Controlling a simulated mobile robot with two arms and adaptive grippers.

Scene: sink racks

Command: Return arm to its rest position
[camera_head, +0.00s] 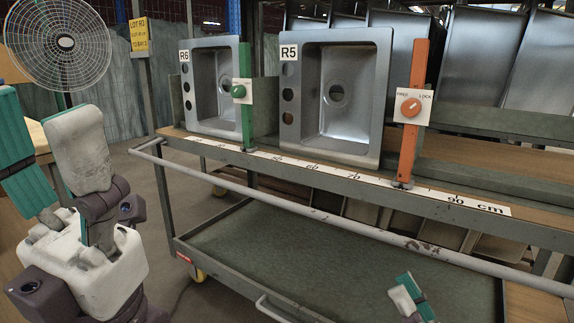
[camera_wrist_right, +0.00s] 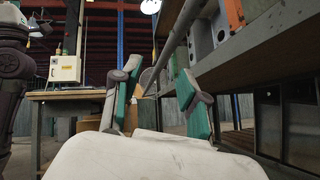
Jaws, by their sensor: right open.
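My right gripper (camera_head: 408,298) shows only as a teal-and-white finger part at the bottom edge of the head view, in front of the trolley's lower shelf. In the right wrist view, the right gripper (camera_wrist_right: 155,92) is open, with two teal-padded fingers wide apart and nothing between them. Its white body fills the bottom of that view. My left gripper (camera_head: 45,150) is large at the left of the head view. Its fingers point up and stand apart, with nothing held between them.
A metal trolley has a front rail (camera_head: 330,215) and a green lower shelf (camera_head: 300,258). Sinks R6 (camera_head: 205,88) and R5 (camera_head: 337,118) stand on top, beside green (camera_head: 246,115) and orange (camera_head: 412,130) posts. A fan (camera_head: 64,60) stands at the back left.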

